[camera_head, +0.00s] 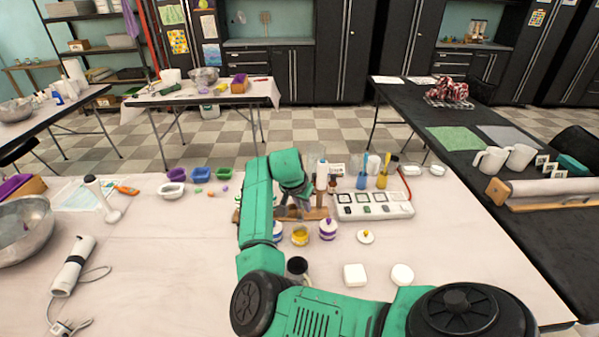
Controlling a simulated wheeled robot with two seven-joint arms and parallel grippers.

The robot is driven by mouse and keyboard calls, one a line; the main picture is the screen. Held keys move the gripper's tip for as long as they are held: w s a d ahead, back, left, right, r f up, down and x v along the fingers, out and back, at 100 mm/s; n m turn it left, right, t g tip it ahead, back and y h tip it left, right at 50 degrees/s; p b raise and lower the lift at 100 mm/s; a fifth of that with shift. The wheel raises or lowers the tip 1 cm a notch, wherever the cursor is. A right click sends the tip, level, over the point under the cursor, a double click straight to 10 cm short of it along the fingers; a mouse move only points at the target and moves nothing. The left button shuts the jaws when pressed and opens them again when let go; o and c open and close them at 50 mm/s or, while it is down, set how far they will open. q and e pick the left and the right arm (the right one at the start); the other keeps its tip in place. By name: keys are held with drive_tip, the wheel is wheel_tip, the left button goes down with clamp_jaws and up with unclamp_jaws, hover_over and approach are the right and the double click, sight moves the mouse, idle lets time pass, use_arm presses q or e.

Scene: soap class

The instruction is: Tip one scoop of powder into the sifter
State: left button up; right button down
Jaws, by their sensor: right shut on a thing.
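My right arm (258,205) is green and reaches up from the bottom over the middle of the pale table. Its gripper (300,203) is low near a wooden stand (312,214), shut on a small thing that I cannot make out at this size. Just in front stand a small jar with yellow (300,236) and a jar with purple (328,229); I cannot tell whether they hold powder. A small dark round cup (297,267) stands nearer, partly behind my arm. I cannot pick out the sifter or a scoop for certain. My left gripper is not in view.
A white tray with square compartments (374,206) lies right of the gripper, with bottles and brushes behind it. A metal bowl (22,230) and a stick blender (73,265) are at the left. White pieces (355,275) lie in front.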

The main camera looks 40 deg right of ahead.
sight(302, 217)
drive_tip(key=f+b, duration=0.1)
drive_tip(key=w+f+b, duration=0.1)
drive_tip(key=f, duration=0.1)
drive_tip(key=shift+w+d+f+b, duration=0.2)
drive_tip(key=shift+d+f+b, duration=0.1)
drive_tip(key=shift+f+b, duration=0.1)
drive_tip(key=f+b, duration=0.2)
drive_tip(key=b, duration=0.1)
drive_tip(key=shift+s+a+f, duration=0.1)
drive_tip(key=shift+s+a, duration=0.05)
drive_tip(key=shift+s, duration=0.15)
wheel_tip(302, 217, down, 3)
drive_tip(key=shift+w+f+b, duration=0.1)
drive_tip(key=shift+b, duration=0.3)
drive_tip(key=shift+f, duration=0.3)
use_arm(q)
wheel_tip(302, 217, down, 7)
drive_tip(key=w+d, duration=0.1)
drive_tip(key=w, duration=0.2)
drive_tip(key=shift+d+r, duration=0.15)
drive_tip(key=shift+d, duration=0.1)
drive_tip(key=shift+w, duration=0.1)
use_arm(e)
wheel_tip(302, 217, up, 9)
drive_tip(key=p, duration=1)
drive_tip(key=shift+r, duration=0.2)
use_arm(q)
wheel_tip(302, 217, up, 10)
use_arm(e)
drive_tip(key=shift+f, duration=0.15)
